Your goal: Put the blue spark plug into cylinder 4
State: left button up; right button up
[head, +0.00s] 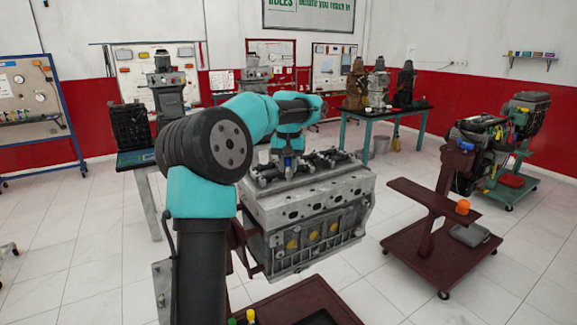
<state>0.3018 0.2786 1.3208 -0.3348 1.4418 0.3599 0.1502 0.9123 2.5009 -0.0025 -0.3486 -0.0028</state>
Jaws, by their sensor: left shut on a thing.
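The grey engine block (310,215) is held on a dark red stand in the middle of the head view. Dark parts lie along its top face. My left arm reaches over the block from the left, and my left gripper (288,172) is low over its top, among these parts. The gripper is shut on the blue spark plug (288,163), which shows only as a small blue patch. The plug's lower end and the hole under it are too small and too covered to make out. I cannot tell which cylinder it is over. My right gripper is not in view.
A dark red tray (310,300) lies in front of the block, with green- and yellow-topped items at its left.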

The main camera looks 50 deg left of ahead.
aim_at(288, 181)
pick_arm(q)
jog(key=shift+f, duration=0.1)
jog(key=shift+f, duration=2.7)
jog(key=shift+d+f, duration=0.1)
jog(key=shift+f, duration=0.75)
jog(key=o, duration=1)
jog(key=shift+r, duration=0.15)
notch_tip(288, 181, up, 17)
jog(key=shift+r, duration=0.1)
